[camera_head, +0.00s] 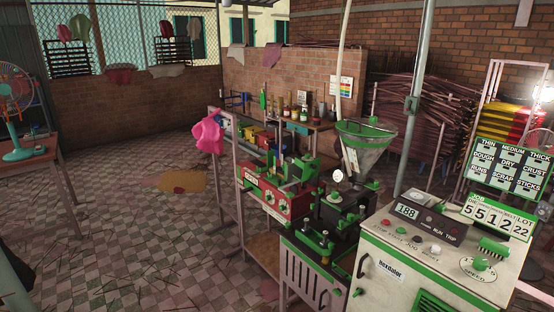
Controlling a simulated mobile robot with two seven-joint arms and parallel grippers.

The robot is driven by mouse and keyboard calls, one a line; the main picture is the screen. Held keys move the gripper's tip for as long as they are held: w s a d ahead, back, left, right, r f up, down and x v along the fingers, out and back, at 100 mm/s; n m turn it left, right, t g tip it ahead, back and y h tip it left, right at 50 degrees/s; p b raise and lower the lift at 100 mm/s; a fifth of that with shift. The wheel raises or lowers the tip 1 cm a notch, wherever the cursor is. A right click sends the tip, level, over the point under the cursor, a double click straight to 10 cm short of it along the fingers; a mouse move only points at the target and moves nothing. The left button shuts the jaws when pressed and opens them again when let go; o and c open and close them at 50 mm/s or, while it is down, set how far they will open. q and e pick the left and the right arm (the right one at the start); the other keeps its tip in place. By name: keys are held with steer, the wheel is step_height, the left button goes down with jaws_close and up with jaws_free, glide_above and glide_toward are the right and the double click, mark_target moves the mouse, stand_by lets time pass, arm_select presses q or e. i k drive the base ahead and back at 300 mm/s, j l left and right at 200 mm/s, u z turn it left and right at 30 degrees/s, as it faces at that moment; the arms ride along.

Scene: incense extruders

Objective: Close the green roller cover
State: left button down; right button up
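A red machine (277,200) with green fittings stands on a stand near the middle. Green upright parts (294,170) rise from its top; they may include the roller cover, but I cannot tell for sure or see whether it is open. A dark extruder (342,208) with green trim stands just right of it, under a metal hopper (366,148) with a green rim. Green-framed parts with knobs (318,243) sit in front of the extruder. Neither of my grippers shows in the view.
A white control cabinet (395,250) with buttons and a display reading 188 fills the lower right. A pink cloth (207,135) hangs on a post left of the red machine. A fan (15,115) stands on a table at left. The checkered floor (130,225) at left is mostly open.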

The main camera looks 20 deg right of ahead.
mark_target(310, 169)
steer(key=i, duration=1.65)
steer(key=i+j+z, duration=0.15)
steer(key=i, duration=0.6)
steer(key=i+j+z, duration=0.15)
steer(key=i, duration=0.6)
steer(key=z, duration=1.7)
steer(key=i+j, duration=0.05)
